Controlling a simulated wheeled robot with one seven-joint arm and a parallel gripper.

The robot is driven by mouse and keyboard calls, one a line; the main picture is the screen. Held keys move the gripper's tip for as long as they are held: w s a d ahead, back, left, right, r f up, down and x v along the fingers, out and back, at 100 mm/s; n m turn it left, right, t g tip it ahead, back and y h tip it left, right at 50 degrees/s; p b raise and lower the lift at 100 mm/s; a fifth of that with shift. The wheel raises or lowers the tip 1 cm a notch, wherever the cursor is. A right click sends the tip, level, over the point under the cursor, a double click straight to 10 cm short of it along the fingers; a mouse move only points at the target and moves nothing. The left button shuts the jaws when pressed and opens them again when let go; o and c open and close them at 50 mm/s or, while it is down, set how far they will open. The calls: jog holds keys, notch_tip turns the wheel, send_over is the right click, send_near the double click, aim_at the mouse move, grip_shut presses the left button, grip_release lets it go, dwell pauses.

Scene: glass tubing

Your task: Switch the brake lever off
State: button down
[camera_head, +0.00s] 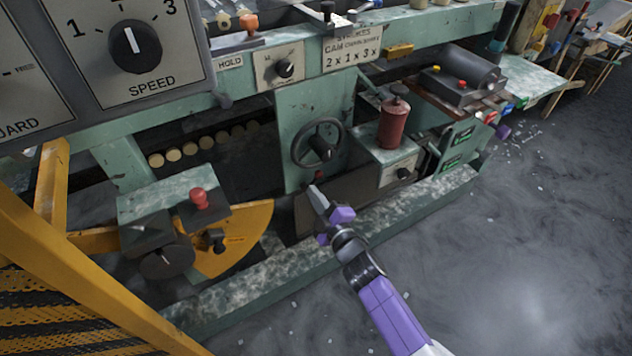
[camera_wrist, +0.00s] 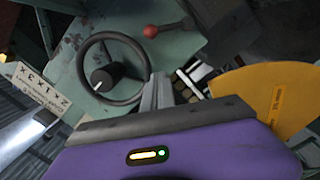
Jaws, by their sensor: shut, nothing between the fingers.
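A small lever with a red ball knob (camera_wrist: 150,31) and a short grey rod juts from the green machine panel in the wrist view. Its red knob also shows in the head view (camera_head: 318,175), just beyond my fingertips. No label naming it as the brake lever is readable. My gripper (camera_head: 318,197) is shut and empty, in front of the panel below the black handwheel (camera_head: 318,142). In the wrist view, its closed fingers (camera_wrist: 158,85) point toward the panel, between the handwheel (camera_wrist: 100,80) and the yellow quadrant (camera_wrist: 265,95). The fingers appear apart from the red knob.
A yellow quadrant plate (camera_head: 235,240) and a box with another red knob (camera_head: 199,198) stand left. A red cylinder (camera_head: 393,124) stands right of the handwheel. A green base rail (camera_head: 270,265) runs below my gripper. The floor (camera_head: 500,260) at right is open.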

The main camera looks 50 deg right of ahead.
aim_at(312, 181)
jog(key=w+d+f, duration=0.2)
jog(key=w+d, duration=0.2)
jog(key=d, duration=0.1)
jog(key=shift+w+d+f+p, duration=0.15)
jog(key=shift+w+p, duration=0.15)
jog(key=shift+d+p, duration=0.15)
jog(key=shift+p, duration=0.2)
